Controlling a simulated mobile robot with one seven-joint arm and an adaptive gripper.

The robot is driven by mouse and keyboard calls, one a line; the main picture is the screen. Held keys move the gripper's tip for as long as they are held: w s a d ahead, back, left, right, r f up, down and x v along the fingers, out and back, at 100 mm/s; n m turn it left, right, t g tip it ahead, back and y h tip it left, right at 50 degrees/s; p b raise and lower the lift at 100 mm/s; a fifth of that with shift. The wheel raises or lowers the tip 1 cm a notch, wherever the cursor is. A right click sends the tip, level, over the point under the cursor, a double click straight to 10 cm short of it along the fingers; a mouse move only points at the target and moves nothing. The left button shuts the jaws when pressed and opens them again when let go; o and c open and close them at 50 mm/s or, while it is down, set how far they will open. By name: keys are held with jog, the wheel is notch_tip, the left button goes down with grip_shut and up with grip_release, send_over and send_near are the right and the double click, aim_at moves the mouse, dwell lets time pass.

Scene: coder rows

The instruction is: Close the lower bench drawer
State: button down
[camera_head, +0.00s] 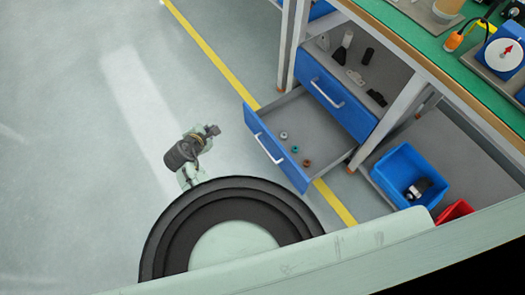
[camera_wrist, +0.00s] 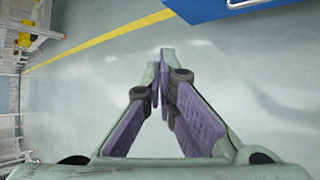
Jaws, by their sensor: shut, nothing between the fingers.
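The lower bench drawer (camera_head: 277,152) stands pulled out under the bench in the head view. It has a blue front with a pale bar handle, and a few small round parts lie on its grey floor. My gripper (camera_head: 214,131) is to the left of the drawer front, apart from it, with bare floor between. In the wrist view my gripper (camera_wrist: 165,92) has its fingertips together with nothing between them. A blue panel with a bar handle (camera_wrist: 245,5) shows at the top edge of that view, likely the drawer front.
The upper blue drawer (camera_head: 335,95) sits above the lower one, with several dark and pale items behind its front. A green-topped bench (camera_head: 440,45) runs above. A blue bin (camera_head: 405,170) stands on a low shelf at right. The floor at left is clear.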

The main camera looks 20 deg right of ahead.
jog(key=s+d+f+n+g+h, duration=0.2)
jog(key=s+d+f+g+h, duration=0.3)
jog(key=s+d+f, duration=0.8)
jog(key=g+y, duration=0.1)
send_near(288, 162)
notch_tip(288, 162, down, 4)
jog(key=d, duration=0.1)
jog(key=w+d, duration=0.1)
jog(key=d, duration=0.1)
jog(key=shift+w, duration=0.1)
jog(key=w+d+b, duration=0.1)
jog(key=w+d, duration=0.3)
jog(key=d, duration=0.7)
jog(key=w+d+b, duration=0.2)
jog(key=w+d, duration=0.2)
jog(key=d, duration=0.8)
jog(key=shift+w+d, duration=0.2)
jog(key=shift+w, duration=0.05)
jog(key=shift+a, duration=0.1)
